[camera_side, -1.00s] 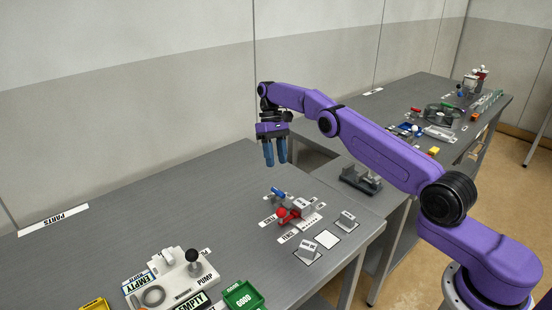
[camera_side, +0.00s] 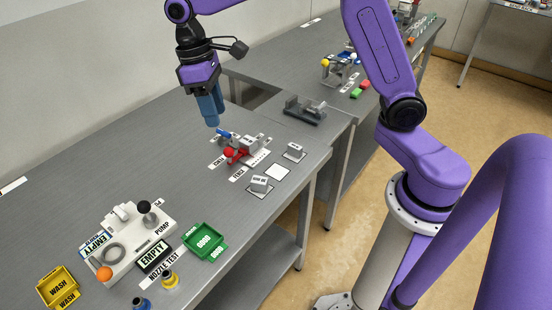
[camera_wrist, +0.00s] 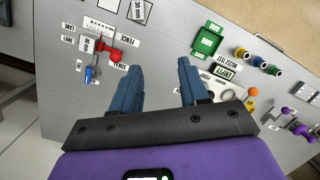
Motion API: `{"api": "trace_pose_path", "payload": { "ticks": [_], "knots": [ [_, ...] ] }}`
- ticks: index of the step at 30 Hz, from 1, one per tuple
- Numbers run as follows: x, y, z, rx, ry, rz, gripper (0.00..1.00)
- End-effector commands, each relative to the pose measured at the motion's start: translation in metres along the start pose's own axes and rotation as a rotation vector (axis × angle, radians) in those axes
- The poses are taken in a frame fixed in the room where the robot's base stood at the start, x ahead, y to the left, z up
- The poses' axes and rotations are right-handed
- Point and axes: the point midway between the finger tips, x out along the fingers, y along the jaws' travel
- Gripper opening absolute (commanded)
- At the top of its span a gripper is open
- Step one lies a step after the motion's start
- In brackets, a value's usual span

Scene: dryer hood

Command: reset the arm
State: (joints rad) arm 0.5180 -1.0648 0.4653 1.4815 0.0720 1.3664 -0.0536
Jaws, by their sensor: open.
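My gripper (camera_side: 211,118) hangs above the grey bench, with its blue fingers pointing down. In the wrist view, the two blue fingers of my gripper (camera_wrist: 160,78) stand apart with nothing between them. Beyond the fingertips is a fence fixture with a red knob (camera_side: 229,153) and a blue handle (camera_side: 226,134). In the wrist view, the red knob (camera_wrist: 102,45) and blue handle (camera_wrist: 90,73) lie left of the fingers. I cannot tell the exact height of the fingers above the bench.
A white pump station (camera_side: 128,240), a green tray (camera_side: 204,241) and a yellow wash tray (camera_side: 58,287) stand towards the front. Small grey blocks (camera_side: 260,184) sit near the bench's right edge. A second bench (camera_side: 290,62) stands behind. The bench's left part is bare.

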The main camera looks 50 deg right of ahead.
Motion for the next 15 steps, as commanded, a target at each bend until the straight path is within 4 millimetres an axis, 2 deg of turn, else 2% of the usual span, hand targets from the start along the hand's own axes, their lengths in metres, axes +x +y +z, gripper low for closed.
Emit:
{"api": "trace_pose_path", "payload": {
  "ticks": [1,6,10,15],
  "knots": [
    [-0.001,-0.012,0.018,-0.036,0.012,0.013,0.44],
    [0.008,-0.046,0.078,-0.155,0.052,0.048,0.44],
    [0.020,-0.063,0.128,-0.248,0.085,0.071,0.44],
    [0.043,-0.073,0.194,-0.371,0.126,0.093,0.44]
  ]
}}
